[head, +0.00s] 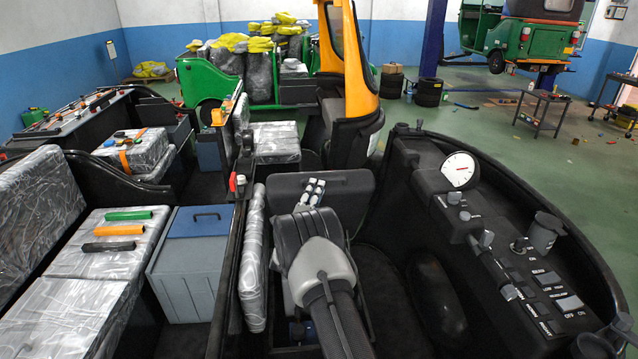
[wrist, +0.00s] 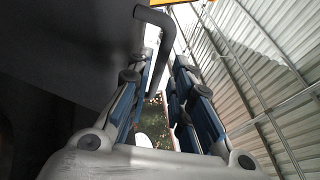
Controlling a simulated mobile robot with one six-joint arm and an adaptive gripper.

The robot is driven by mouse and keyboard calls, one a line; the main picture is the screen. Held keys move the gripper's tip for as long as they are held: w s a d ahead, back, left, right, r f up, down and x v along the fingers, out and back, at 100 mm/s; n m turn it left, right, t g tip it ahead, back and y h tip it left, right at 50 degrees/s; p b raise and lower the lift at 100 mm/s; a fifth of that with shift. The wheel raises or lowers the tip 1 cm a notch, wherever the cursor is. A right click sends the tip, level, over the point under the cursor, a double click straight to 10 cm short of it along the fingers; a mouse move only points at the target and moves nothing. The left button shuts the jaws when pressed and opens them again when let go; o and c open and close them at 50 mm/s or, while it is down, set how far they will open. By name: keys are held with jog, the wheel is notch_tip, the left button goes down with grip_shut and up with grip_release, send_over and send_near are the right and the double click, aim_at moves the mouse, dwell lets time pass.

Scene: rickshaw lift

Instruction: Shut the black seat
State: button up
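The black seat (head: 347,187) appears to be the dark padded block at the centre of the head view, just beyond my arm. My arm reaches forward to it and covers its lower part. In the wrist view my gripper (wrist: 167,78) has its two blue-padded fingers apart. A grey bent bar (wrist: 156,18) runs down by the left finger and into the gap; I cannot tell whether it touches a finger. A dark surface (wrist: 50,50), possibly the seat, fills the left side. In the head view the fingers show small against the seat.
A silver-patterned panel (head: 252,260) stands left of my arm. A dashboard with a white gauge (head: 460,169) and knobs curves round on the right. A blue-grey box (head: 190,270) and silver seats with coloured handles lie left.

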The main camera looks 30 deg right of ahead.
jog(key=shift+b+x, duration=0.3)
jog(key=shift+x, duration=2.05)
grip_shut()
